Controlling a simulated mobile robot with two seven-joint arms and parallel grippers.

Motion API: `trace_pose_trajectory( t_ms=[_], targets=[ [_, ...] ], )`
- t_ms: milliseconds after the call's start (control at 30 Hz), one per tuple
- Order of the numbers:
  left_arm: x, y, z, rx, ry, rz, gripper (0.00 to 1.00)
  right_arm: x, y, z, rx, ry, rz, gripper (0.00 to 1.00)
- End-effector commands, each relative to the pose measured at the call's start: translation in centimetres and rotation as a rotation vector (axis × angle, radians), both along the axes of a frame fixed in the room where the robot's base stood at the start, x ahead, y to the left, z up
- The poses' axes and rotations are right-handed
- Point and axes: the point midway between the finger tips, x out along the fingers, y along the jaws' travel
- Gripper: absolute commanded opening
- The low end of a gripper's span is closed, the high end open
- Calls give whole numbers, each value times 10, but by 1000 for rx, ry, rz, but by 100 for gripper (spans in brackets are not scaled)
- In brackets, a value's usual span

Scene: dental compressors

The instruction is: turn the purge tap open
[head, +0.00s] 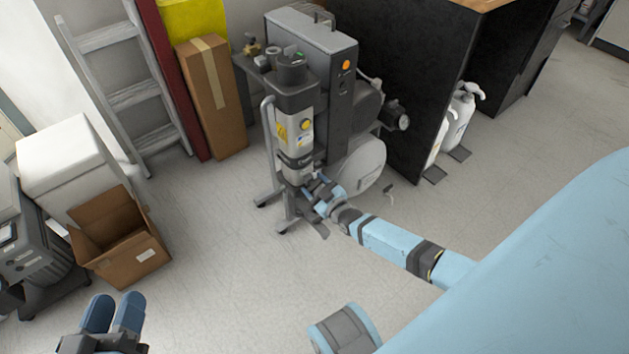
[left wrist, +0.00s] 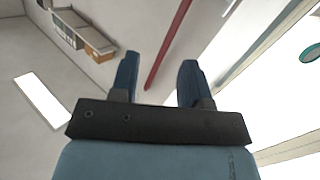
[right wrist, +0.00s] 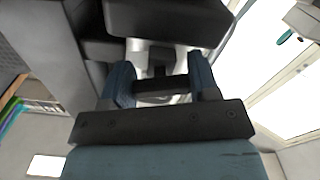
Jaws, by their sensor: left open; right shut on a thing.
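The compressor (head: 343,105) stands upright on the floor, with a grey cylindrical canister (head: 293,105) on its front. My right gripper (head: 316,187) is at the foot of this canister. In the right wrist view, my right gripper (right wrist: 160,80) is shut on a dark bar-shaped part between its fingers, which looks like the purge tap (right wrist: 160,88). The head view hides the tap behind the fingers, and I cannot tell its turn angle. My left gripper (head: 114,300) is open and empty at the lower left; its spread fingers show in the left wrist view (left wrist: 159,68).
An open cardboard box (head: 125,240) and a grey machine (head: 35,240) stand at the left. A ladder (head: 125,85) and a tall carton (head: 213,95) lean at the back. A black counter (head: 410,75) with white bottles (head: 458,120) is right of the compressor. The middle floor is clear.

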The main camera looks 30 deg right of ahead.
Motion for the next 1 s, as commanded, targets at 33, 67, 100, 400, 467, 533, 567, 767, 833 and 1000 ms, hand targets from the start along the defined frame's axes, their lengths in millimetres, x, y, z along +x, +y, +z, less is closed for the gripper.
trace_pose_trajectory(
  t_ms=[33, 67, 100, 400, 467, 533, 567, 767, 833, 1000],
  targets=[
    [1, 1, 12, -9, -20, 7, 43, 0, 0, 5, -42, -3, -1, 32],
    [1, 1, 16, -14, -31, 10, 43, 0, 0, 4, -70, -4, -2, 32],
    [1, 1, 21, -21, -46, 15, 43, 0, 1, 4, -109, -8, 0, 32],
    [1, 4, 47, -61, -126, 41, 43, 0, -1, 3, -393, -29, -2, 32],
    [0, 4, 51, -67, -137, 45, 43, 0, -1, 3, -450, -34, 0, 32],
    [0, 4, 54, -71, -149, 49, 43, 0, -1, 4, -516, -41, -1, 32],
    [0, 4, 56, -74, -154, 50, 43, 0, -1, 3, -544, -43, -1, 32],
    [0, 5, 62, -83, -176, 56, 43, 1, -2, 3, -733, -58, -1, 32],
    [0, 5, 63, -86, -180, 57, 43, 1, -2, 3, -799, -63, -1, 32],
    [-1, 5, 63, -87, -182, 59, 43, 0, -2, 4, -945, -75, -2, 32]
  ],
)
